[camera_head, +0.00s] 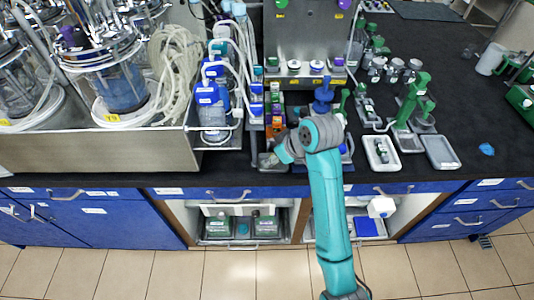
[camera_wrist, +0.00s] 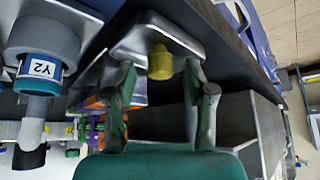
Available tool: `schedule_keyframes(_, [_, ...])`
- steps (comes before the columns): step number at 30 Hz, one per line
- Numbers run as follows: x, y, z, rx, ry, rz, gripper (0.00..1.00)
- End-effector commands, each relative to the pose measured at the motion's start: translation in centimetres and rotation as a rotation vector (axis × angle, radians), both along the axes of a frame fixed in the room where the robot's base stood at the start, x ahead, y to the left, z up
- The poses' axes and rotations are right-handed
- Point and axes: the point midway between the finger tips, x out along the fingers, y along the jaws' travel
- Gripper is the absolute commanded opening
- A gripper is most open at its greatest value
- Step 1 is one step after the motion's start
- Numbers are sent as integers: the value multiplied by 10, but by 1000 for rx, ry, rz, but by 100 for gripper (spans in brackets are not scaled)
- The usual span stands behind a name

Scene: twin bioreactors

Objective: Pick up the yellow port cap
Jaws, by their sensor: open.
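The yellow port cap (camera_wrist: 160,62) stands on a grey metal tray (camera_wrist: 190,44) in the wrist view. My gripper (camera_wrist: 160,72) is open, with one finger to the left of the cap and one to the right. A gap shows between the cap and each finger, and I cannot tell how far the fingertips are from it in depth. In the head view my gripper (camera_head: 277,156) is low near the bench's front edge, over the small tray (camera_head: 268,161). The cap cannot be made out there.
A bottle labelled Y2 (camera_wrist: 42,68) is at the left of the wrist view. In the head view, blue-capped bottles (camera_head: 210,105) stand left of my gripper and coloured blocks (camera_head: 275,115) stand behind it. White and grey trays (camera_head: 440,151) lie to the right.

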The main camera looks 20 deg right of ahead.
Motion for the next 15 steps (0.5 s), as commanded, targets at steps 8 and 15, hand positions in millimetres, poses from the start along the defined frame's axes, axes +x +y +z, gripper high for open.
schedule_keyframes(8, [0, 0, 0, 0, -1, 0, 40])
schedule_keyframes(15, [0, 0, 0, 0, 0, 0, 6])
